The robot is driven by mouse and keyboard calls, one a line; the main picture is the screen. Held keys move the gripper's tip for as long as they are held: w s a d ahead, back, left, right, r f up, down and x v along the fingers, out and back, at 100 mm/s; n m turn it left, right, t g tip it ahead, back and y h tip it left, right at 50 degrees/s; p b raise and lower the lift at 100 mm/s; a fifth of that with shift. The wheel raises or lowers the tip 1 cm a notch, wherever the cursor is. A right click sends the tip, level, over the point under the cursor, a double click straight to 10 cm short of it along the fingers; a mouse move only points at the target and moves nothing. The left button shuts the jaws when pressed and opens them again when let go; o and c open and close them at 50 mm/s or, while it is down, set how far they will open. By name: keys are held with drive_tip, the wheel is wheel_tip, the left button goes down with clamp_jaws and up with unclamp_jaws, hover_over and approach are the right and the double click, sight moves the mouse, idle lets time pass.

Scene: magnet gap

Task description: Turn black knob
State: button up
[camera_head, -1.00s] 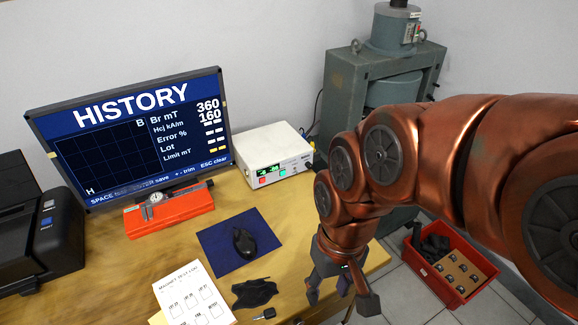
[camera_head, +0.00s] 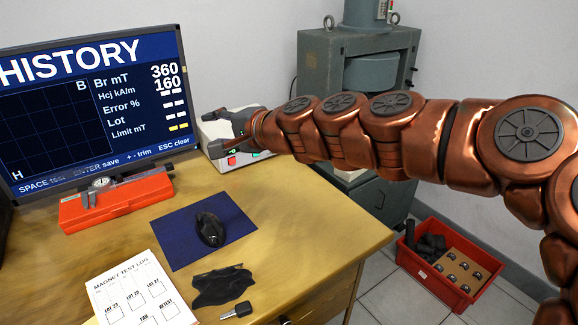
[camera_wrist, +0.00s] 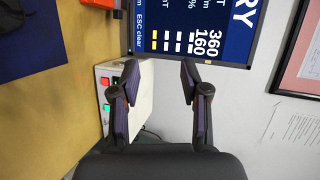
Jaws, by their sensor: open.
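The white control box (camera_head: 243,161) stands on the table beside the monitor, with a red button (camera_head: 231,160) showing below my fingers. My gripper (camera_head: 212,131) is open and empty, reaching leftward across the box front. My fingers and arm cover much of the front panel, and I cannot make out the black knob in either current view. In the wrist view the white box (camera_wrist: 146,96) lies partly behind the left finger, with red and green buttons at its left edge. My open fingers (camera_wrist: 160,70) point toward the monitor there.
The monitor (camera_head: 90,110) stands close to my fingertips. A red case (camera_head: 115,200) with a caliper, a blue mat (camera_head: 180,240) with a mouse, and papers (camera_head: 140,295) lie on the table. A grey-green machine (camera_head: 335,90) stands behind my arm; a red crate (camera_head: 425,280) sits on the floor.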

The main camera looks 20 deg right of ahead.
drive_tip(key=w+d+f+m+h+b, duration=0.2)
drive_tip(key=w+d+f+m+b, duration=0.1)
drive_tip(key=d, duration=0.4)
drive_tip(key=w+d+f+m+t+h+b, duration=0.1)
drive_tip(key=w+d+f+m+h+b, duration=0.2)
drive_tip(key=d+f+m, duration=0.3)
drive_tip(key=w+d+f+m+t+h+b, duration=0.1)
drive_tip(key=w+d+f+m+h+b, duration=0.2)
drive_tip(key=d+f+m+b, duration=0.2)
drive_tip(key=shift+d+f, duration=0.3)
drive_tip(key=shift+d, duration=0.3)
drive_tip(key=shift+d+f, duration=0.35)
drive_tip(key=shift+d, duration=0.3)
drive_tip(key=shift+d+f, duration=0.3)
drive_tip(key=shift+d, duration=0.3)
drive_tip(key=shift+w+d+f, duration=0.1)
drive_tip(key=b+x, duration=0.1)
drive_tip(key=x, duration=0.4)
drive_tip(key=shift+w+b, duration=0.4)
drive_tip(key=shift+w, duration=0.25)
drive_tip(key=shift+w+f, duration=0.1)
drive_tip(key=shift+w, duration=0.45)
clamp_jaws()
